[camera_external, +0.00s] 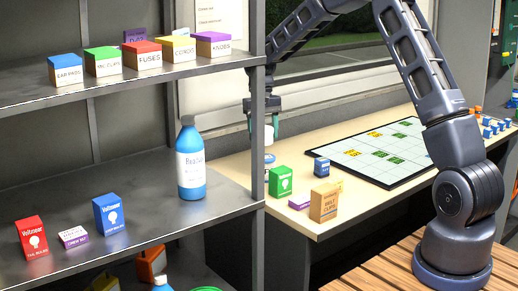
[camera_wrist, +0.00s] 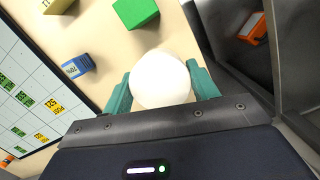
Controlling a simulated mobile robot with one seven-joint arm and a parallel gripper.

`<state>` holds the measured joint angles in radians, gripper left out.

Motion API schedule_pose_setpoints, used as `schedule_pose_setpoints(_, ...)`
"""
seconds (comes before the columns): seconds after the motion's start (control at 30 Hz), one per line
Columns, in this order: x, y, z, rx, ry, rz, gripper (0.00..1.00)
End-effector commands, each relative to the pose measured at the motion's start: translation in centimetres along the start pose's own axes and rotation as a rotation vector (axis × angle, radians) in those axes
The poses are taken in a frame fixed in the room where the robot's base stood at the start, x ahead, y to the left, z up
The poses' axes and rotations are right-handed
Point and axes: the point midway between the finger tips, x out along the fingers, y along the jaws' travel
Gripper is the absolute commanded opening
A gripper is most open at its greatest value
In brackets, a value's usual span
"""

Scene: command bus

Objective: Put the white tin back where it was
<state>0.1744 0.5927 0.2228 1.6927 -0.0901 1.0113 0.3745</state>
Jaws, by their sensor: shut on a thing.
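The white tin (camera_external: 269,148) is upright at the left end of the light wooden table, beside the shelf post. Part of a blue label shows low on it. In the wrist view the white tin (camera_wrist: 160,80) shows as a round white top between the two teal fingers. My gripper (camera_external: 262,125) is shut on it from above, and it also shows in the wrist view (camera_wrist: 162,88). I cannot tell whether the tin's base touches the table.
A green box (camera_external: 281,182), a small blue box (camera_external: 321,166) and a brown box (camera_external: 324,203) stand close by on the table. A grid board (camera_external: 385,150) lies to the right. The grey shelf (camera_external: 130,190) at left holds a blue bottle (camera_external: 190,160) and several small boxes.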

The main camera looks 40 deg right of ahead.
Motion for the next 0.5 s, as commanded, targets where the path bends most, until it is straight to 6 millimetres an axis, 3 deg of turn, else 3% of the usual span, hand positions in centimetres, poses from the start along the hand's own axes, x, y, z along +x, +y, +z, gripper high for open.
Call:
schedule_pose_setpoints(0.33,-0.2,0.7,-0.2,0.023,0.001,-0.003,0.34)
schedule_pose_setpoints(0.5,-1.4,4.9,-1.3,0.168,0.004,-0.021,0.34)
